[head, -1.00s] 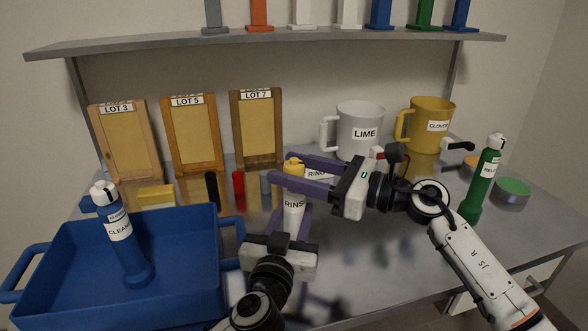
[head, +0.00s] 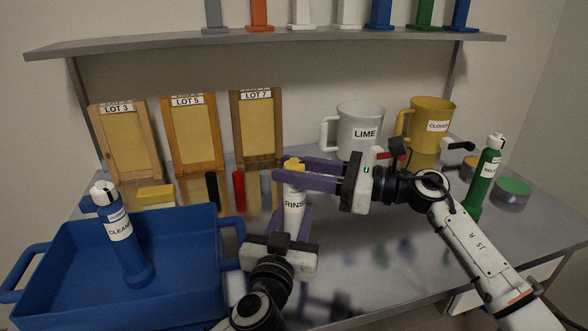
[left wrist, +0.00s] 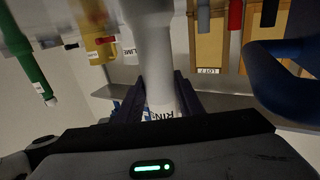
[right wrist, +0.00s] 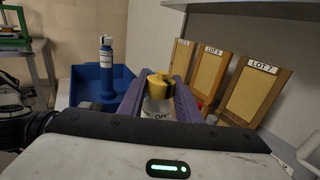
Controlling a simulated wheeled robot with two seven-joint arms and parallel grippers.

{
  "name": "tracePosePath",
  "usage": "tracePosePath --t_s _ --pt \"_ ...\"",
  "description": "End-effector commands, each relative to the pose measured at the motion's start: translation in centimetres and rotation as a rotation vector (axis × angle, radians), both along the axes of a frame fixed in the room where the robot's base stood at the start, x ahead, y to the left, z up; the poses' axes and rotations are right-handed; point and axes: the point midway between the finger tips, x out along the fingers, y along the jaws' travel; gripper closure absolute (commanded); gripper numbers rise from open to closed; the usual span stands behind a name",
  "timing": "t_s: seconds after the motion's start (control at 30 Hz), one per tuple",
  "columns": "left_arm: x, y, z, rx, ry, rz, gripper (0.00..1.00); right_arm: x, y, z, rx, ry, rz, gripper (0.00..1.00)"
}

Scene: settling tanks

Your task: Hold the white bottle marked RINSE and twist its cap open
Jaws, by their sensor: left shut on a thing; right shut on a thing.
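The white bottle marked RINSE (head: 294,203) stands upright at the middle of the bench. It also shows in the left wrist view (left wrist: 154,50), where its label is upside down. My left gripper (head: 291,218) is shut on the bottle's body from the front. The bottle's yellow cap (head: 293,163) sits on top. It shows from above in the right wrist view (right wrist: 157,86), between the purple fingers. My right gripper (head: 277,167) comes in from the right and is shut on the cap. Its fingers hide part of the cap and the bottle's neck.
A blue tray (head: 62,245) holds a blue bottle (head: 133,263) at left. Framed boards (head: 193,130) stand behind. A white LIME mug (head: 360,117), yellow CLOVER mug (head: 431,112) and green bottle (head: 484,184) stand at right. Bare bench lies right of the RINSE bottle.

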Motion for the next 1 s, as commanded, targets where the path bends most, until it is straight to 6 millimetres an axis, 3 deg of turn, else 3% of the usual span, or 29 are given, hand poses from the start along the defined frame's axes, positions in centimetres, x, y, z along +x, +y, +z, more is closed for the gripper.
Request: tracePosePath --t_s 0.03,0.13,0.53,1.0 --pt "0.0 0.0 -0.1 -0.001 0.002 0.001 0.98 0.0 -0.1 -0.1 -0.002 0.000 -0.002 0.68" --pt "0.0 0.0 -0.1 -0.002 0.002 0.001 0.98 0.0 -0.1 -0.1 -0.002 0.001 -0.002 0.51" --pt "0.0 0.0 -0.1 -0.001 0.002 0.001 0.98 -0.2 -0.8 -0.1 -0.001 0.001 -0.003 0.50" --pt "0.0 0.0 -0.1 -0.001 0.002 0.001 0.98 -2.9 -9.3 -0.1 -0.003 0.002 -0.004 0.50"
